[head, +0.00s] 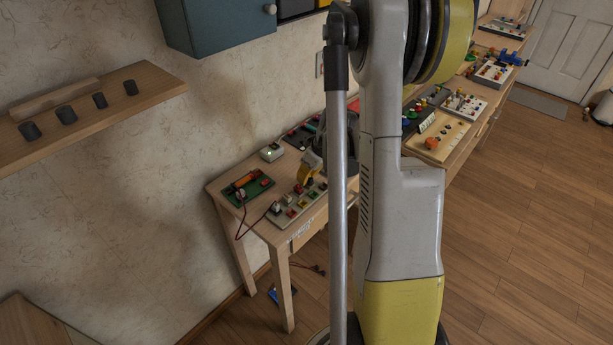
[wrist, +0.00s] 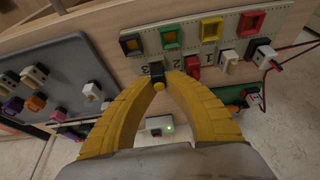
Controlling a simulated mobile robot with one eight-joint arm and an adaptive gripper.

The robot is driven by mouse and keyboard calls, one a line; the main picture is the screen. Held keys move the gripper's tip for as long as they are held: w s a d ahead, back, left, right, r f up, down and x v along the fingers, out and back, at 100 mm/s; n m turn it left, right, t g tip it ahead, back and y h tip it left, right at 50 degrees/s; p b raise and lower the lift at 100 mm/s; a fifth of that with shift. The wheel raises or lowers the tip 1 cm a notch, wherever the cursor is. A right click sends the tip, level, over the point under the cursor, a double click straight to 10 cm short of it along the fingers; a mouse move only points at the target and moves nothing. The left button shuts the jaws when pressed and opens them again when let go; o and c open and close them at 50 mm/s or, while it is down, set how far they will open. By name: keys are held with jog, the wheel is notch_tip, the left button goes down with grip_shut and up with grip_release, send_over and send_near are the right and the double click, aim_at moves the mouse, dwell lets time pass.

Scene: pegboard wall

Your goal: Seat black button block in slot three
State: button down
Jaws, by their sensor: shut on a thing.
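The black button block (wrist: 157,70), with a round yellow button, is between the fingertips of my yellow gripper (wrist: 164,77) in the wrist view. My gripper is shut on it. The block is at the edge of the pale slot board (wrist: 152,46), beside the printed 3. I cannot tell whether it is down in the slot or just above it. A red block (wrist: 192,66) and a white block (wrist: 228,61) stand in the same row to the right. In the head view my gripper (head: 304,183) is over the board (head: 285,219); the black block is not distinguishable there.
A grey panel (wrist: 62,62) with several blocks is at left in the wrist view. A green board (head: 247,187) with a red cable and a small lit box (head: 271,152) are nearby.

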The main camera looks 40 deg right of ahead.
jog(key=shift+f+b, duration=0.3)
jog(key=shift+f, duration=0.1)
jog(key=c, duration=1.4)
grip_release()
jog(key=shift+r+p, duration=1.8)
jog(key=shift+r, duration=0.75)
